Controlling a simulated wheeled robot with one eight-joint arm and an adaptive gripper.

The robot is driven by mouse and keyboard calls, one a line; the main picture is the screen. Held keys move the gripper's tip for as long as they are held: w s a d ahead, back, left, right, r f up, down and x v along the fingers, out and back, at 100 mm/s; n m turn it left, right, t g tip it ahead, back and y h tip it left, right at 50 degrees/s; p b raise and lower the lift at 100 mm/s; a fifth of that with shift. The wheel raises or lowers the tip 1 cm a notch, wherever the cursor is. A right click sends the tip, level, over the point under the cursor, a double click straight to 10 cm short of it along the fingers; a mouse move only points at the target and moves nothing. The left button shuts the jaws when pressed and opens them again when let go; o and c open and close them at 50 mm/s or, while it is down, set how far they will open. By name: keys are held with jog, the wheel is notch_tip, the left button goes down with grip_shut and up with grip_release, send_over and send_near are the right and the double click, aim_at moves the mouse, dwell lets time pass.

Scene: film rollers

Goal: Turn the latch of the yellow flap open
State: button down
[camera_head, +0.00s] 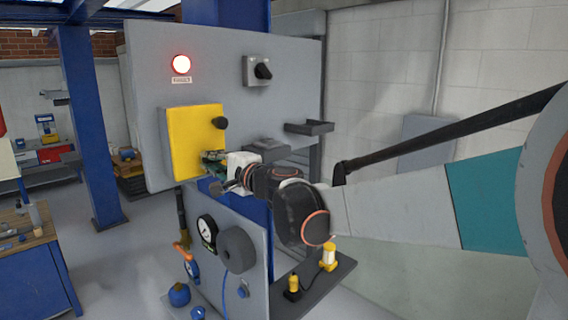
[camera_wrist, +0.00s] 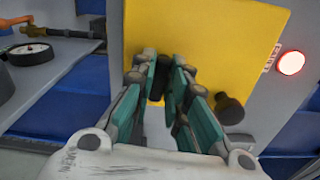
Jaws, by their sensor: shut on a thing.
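The yellow flap (camera_head: 190,145) is on the upper grey panel and looks closed. A black round knob (camera_head: 220,123) sticks out near its right edge, and the knob also shows in the wrist view (camera_wrist: 230,109). My gripper (camera_head: 214,158) is at the lower right part of the flap. In the wrist view, the teal and black fingers of my gripper (camera_wrist: 164,75) are around a small dark latch (camera_wrist: 156,87) in front of the yellow flap (camera_wrist: 215,45). The fingers hide most of the latch, so its angle is hard to tell.
A lit red lamp (camera_head: 181,64) and a black rotary switch (camera_head: 262,71) are above the flap. A small dark shelf (camera_head: 309,127) juts out to the right. Below are a gauge (camera_head: 207,230), a grey round wheel (camera_head: 237,249) and a ledge with yellow-topped parts (camera_head: 328,256).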

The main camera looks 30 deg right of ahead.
jog(key=c, duration=1.6)
grip_release()
jog(key=shift+s, duration=0.15)
jog(key=shift+m, duration=0.3)
